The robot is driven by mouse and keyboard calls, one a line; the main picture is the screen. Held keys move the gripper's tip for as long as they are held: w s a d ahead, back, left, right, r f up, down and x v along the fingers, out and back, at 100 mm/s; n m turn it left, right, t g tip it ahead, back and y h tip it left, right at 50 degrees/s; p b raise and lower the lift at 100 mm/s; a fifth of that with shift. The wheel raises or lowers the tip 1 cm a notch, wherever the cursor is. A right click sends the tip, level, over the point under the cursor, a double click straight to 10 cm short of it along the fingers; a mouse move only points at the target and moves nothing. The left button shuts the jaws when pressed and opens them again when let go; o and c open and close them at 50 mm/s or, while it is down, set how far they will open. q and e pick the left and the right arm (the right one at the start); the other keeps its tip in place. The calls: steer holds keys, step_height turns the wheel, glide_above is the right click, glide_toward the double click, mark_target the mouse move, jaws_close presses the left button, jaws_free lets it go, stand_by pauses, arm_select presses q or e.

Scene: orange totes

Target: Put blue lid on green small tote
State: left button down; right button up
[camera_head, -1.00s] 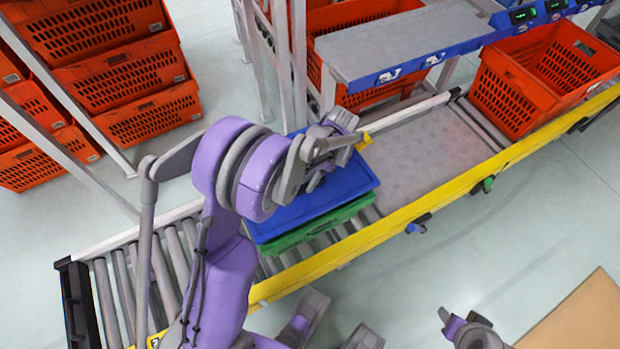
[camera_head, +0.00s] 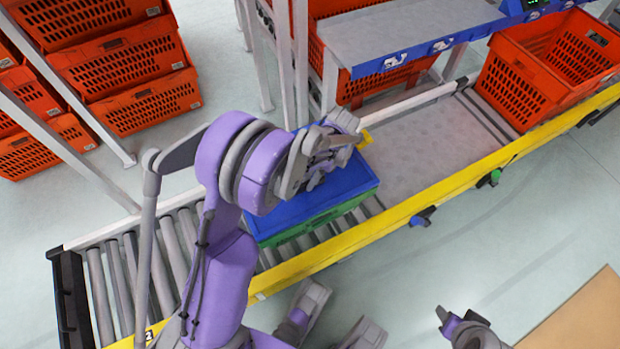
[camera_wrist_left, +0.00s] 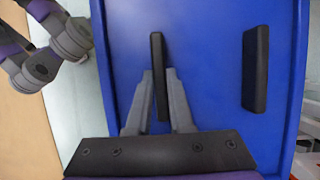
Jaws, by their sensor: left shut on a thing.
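The blue lid (camera_head: 345,185) lies over the green small tote (camera_head: 310,236) on the roller conveyor, and its edge covers the upper part of the tote's side. Whether it is fully seated is not clear. My left gripper (camera_wrist_left: 158,90) is shut on one of two black handles (camera_wrist_left: 158,45) on the lid's top; the other handle (camera_wrist_left: 256,68) is free. In the head view my left wrist hides part of the lid and the fingertips. Part of my right arm shows at the lower right, and its jaw state is unclear.
An orange tote (camera_head: 535,75) stands farther along the conveyor at the right. A yellow rail (camera_head: 400,225) edges the near side. A grey shelf (camera_head: 395,35) overhangs the far side. Stacked orange totes (camera_head: 140,85) stand at the left. The grey conveyor plate (camera_head: 430,140) is bare.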

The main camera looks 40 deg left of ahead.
arm_select(q)
steer(key=shift+f, duration=0.3)
stand_by(0.5)
steer(key=c, duration=0.7)
jaws_free()
steer(key=p+v, duration=0.1)
steer(key=v, duration=0.9)
steer(key=shift+w+r+p, duration=0.1)
steer(key=shift+r+p, duration=0.3)
